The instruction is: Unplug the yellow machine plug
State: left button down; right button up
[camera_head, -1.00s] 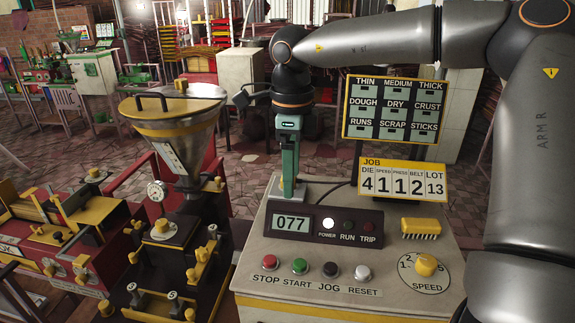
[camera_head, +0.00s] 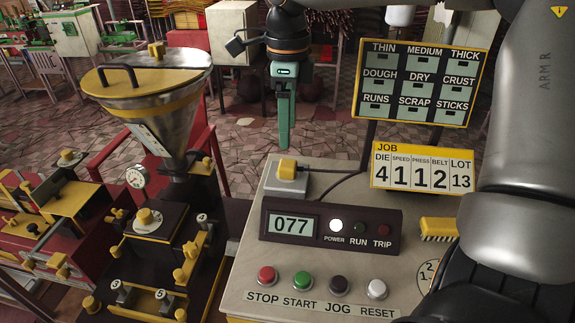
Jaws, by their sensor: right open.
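The yellow plug (camera_head: 287,168) sits on a pale socket block (camera_head: 287,187) at the back left of the control console, with a dark cable running off to the right behind the display. It appears seated in the block. My right gripper (camera_head: 284,147) hangs pointing down above and behind the plug, with a visible gap between its green finger and the plug. It is open and empty; from this angle one finger hides the other. My left gripper is not in view.
The console (camera_head: 240,285) carries a display box (camera_head: 330,232), several buttons, a yellow brush (camera_head: 438,229), a job sign (camera_head: 422,168) and a label board (camera_head: 418,82). A hopper machine (camera_head: 160,120) stands left. Open floor lies behind the console.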

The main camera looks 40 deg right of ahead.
aim_at(287, 163)
notch_tip(287, 163, down, 9)
jog(key=b, duration=0.7)
jog(key=shift+f, duration=0.1)
dwell(0.8)
grip_shut()
dwell(0.4)
jog(key=shift+w+r, duration=0.1)
jog(key=shift+r, duration=0.15)
jog(key=shift+r+p, duration=2.35)
jog(key=shift+r, duration=0.5)
